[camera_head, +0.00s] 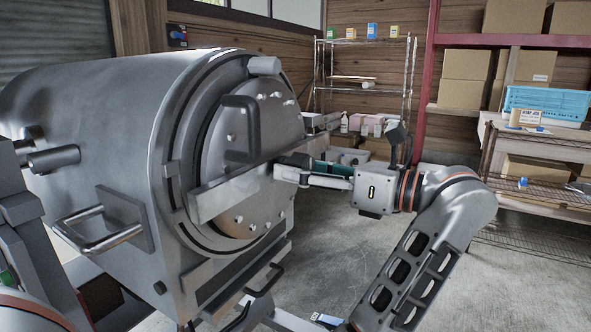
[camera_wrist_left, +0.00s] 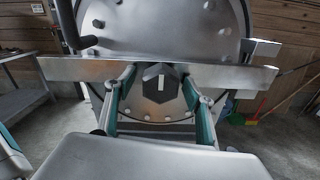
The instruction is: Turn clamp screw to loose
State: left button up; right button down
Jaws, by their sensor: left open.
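The clamp screw (camera_wrist_left: 160,84) shows in the left wrist view as a dark, many-sided knob with an upright white mark. It sits in front of the flat metal bar (camera_wrist_left: 85,68), which also crosses the round door in the head view (camera_head: 222,196). My left gripper (camera_wrist_left: 160,80) is open, with one finger on each side of the knob. I cannot tell whether the fingers touch it. In the head view my left gripper (camera_head: 284,170) is at the bar's right part, and the knob is not clearly visible there.
The round door (camera_head: 275,125) closes the front of a large grey metal drum (camera_head: 95,110). A dark handle (camera_head: 240,128) stands out from the door above the bar. A metal handle (camera_head: 100,235) juts from the drum's side. Wire shelves (camera_head: 360,42) stand behind; open floor (camera_head: 325,240) lies right.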

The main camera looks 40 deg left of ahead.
pick_arm(q)
jog(key=shift+d, duration=0.1)
jog(key=c, duration=1.1)
